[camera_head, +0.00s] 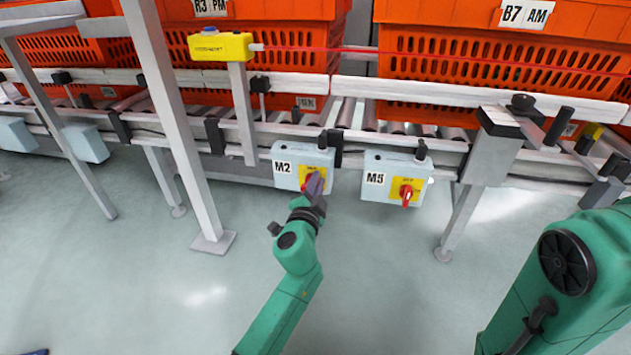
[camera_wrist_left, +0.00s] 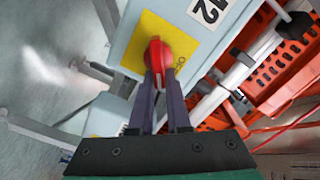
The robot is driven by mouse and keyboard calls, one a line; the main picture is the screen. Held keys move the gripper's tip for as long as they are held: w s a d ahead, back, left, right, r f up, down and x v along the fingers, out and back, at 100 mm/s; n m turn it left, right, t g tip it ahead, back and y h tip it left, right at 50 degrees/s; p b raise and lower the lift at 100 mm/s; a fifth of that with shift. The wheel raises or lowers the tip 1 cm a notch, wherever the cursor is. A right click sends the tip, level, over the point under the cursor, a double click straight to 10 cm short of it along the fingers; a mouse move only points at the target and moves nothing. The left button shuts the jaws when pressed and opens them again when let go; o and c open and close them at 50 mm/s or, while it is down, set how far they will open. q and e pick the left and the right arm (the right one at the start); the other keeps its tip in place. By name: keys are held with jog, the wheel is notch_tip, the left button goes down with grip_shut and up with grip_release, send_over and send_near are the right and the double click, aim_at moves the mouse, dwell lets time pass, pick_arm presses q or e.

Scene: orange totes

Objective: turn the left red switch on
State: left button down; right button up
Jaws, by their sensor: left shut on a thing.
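The left red switch (camera_wrist_left: 157,56) sits on a yellow plate on the light-blue box labelled M2 (camera_head: 284,167). My left gripper (camera_head: 316,184) is at the front of that box and hides most of the switch in the head view. In the left wrist view its two dark fingers (camera_wrist_left: 160,78) are shut on the red knob, one on each side. The right red switch (camera_head: 406,193) is on the box labelled M5 (camera_head: 375,178), to the right and apart from my gripper. My right gripper is not in view.
Both boxes hang below a roller conveyor rail (camera_head: 430,145) carrying orange totes (camera_head: 480,75). A grey post (camera_head: 170,110) stands left of M2 and a grey bracket (camera_head: 490,150) right of M5.

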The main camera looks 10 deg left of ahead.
pick_arm(q)
jog(key=m, duration=0.1)
jog(key=f+m, duration=0.1)
jog(key=m, duration=0.2)
jog(key=shift+f, duration=0.25)
jog(key=shift+f+m, duration=0.2)
jog(key=shift+m, duration=1.3)
jog(key=shift+a, duration=0.1)
jog(key=c, duration=0.9)
grip_release()
jog(key=shift+r, duration=0.1)
